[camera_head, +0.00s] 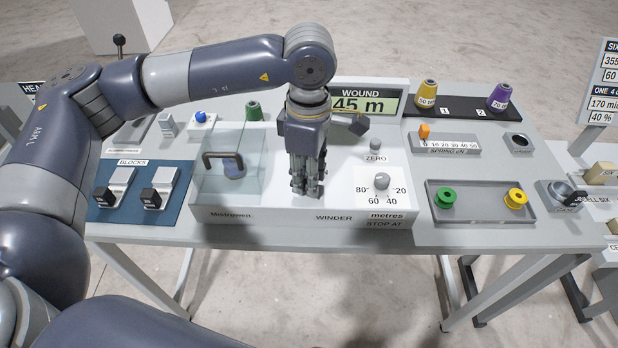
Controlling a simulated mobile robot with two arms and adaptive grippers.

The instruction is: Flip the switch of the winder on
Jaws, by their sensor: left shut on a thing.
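The winder (335,203) is a white console in the middle of the table. It has a display (368,103) reading 45 m, a ZERO button (376,146) and a STOP AT dial (382,181). A clear box with a dark handle (222,158) covers its left part. My left gripper (307,186) points down at the winder's deck between the clear box and the dial. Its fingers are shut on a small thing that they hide. By its place this looks like the winder's switch, but I cannot see which way it is set. My right gripper is not in view.
A blue mat (138,214) with blocks lies left of the winder. A tray (478,214) with a green and a yellow bobbin is at the right. Thread cones (427,94) stand on a black strip behind.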

